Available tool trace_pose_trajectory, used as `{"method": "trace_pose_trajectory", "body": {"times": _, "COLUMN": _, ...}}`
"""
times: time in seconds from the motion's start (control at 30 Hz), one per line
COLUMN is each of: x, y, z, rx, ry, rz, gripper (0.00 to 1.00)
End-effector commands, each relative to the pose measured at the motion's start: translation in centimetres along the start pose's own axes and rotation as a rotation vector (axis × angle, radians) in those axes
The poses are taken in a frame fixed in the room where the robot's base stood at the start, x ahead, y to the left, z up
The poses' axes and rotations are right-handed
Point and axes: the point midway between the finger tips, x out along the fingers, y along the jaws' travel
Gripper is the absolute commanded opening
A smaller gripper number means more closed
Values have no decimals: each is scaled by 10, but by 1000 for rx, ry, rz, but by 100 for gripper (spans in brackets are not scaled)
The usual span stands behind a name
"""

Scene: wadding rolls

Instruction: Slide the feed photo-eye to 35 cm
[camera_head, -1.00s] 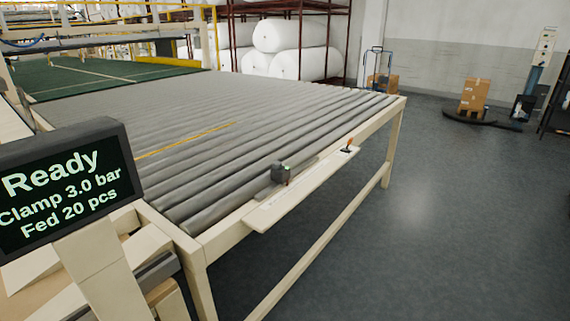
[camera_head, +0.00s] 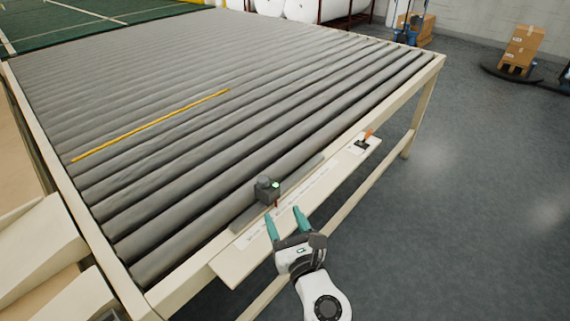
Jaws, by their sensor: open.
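The feed photo-eye (camera_head: 266,189) is a small dark block with a green light, on a rail along the near side of the roller table. A pale scale strip (camera_head: 290,207) with markings too small to read runs beside it on a cream ledge. A small red mark shows just below the block. My gripper (camera_head: 286,217) has teal fingertips. It is open and empty over the ledge, just in front of the photo-eye, with its fingers pointing toward it. I see no clear contact.
The roller table (camera_head: 434,70) fills the middle, with a yellow strip (camera_head: 150,125) lying across the rollers. An orange-handled item (camera_head: 364,140) sits at the ledge's far end. Cartons (camera_head: 522,45) stand at the back right. The floor (camera_head: 470,200) to the right is clear.

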Motion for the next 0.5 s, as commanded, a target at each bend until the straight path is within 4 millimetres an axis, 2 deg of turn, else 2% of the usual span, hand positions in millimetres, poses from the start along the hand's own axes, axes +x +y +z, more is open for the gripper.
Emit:
{"method": "trace_pose_trajectory", "body": {"times": 0.1, "x": 6, "y": 11, "z": -3, "rx": -55, "ry": 8, "rz": 37, "gripper": 59}}
{"method": "trace_pose_trajectory", "body": {"times": 0.27, "x": 22, "y": 12, "z": -3, "rx": -58, "ry": 6, "rz": 40, "gripper": 59}}
{"method": "trace_pose_trajectory", "body": {"times": 0.5, "x": 64, "y": 13, "z": -4, "rx": -55, "ry": 6, "rz": 38, "gripper": 59}}
